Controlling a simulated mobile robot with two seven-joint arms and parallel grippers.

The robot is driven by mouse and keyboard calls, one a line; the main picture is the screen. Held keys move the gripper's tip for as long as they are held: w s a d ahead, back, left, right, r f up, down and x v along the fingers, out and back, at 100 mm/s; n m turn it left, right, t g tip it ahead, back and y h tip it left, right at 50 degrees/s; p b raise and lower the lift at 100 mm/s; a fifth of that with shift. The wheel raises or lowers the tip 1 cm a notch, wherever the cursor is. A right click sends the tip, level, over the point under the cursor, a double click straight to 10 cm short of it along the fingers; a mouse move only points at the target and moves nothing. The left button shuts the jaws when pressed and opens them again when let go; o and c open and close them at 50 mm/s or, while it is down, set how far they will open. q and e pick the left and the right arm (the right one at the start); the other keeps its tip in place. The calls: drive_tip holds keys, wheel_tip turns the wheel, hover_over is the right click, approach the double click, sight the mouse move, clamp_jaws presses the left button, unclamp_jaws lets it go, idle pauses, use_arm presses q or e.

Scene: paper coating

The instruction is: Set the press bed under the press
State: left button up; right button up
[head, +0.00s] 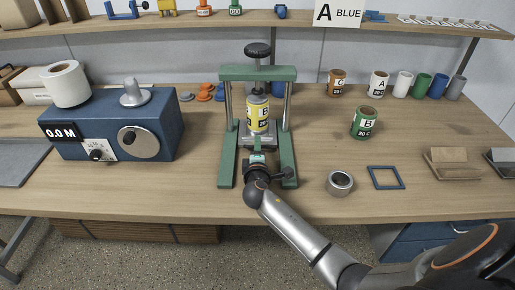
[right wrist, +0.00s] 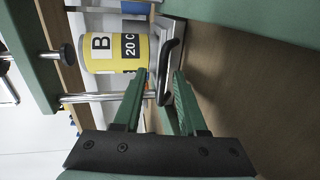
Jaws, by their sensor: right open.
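The green press (head: 258,73) stands at the middle of the table, with a dark knob (head: 258,50) on top. The grey press bed (head: 276,141) lies low between its posts, and a yellow can marked B 20 C (head: 257,115) stands on it below the screw. In the right wrist view the bed (right wrist: 172,28) has a black handle (right wrist: 171,62), and the can (right wrist: 115,52) shows beside it. My right gripper (head: 257,158) is in front of the bed, between the press's green feet. Its fingers (right wrist: 158,76) are open, at or around the handle; contact is unclear. My left gripper is out of view.
A blue machine (head: 110,125) stands on the left. On the right are a green can (head: 366,123), a metal ring (head: 340,183) and a blue frame (head: 385,178). Several cans and cups stand behind them. The table front left of the press is clear.

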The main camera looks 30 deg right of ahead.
drive_tip(key=shift+a, duration=0.1)
drive_tip(key=v, duration=1.2)
drive_tip(key=shift+s+a, duration=0.15)
drive_tip(key=shift+s, duration=0.05)
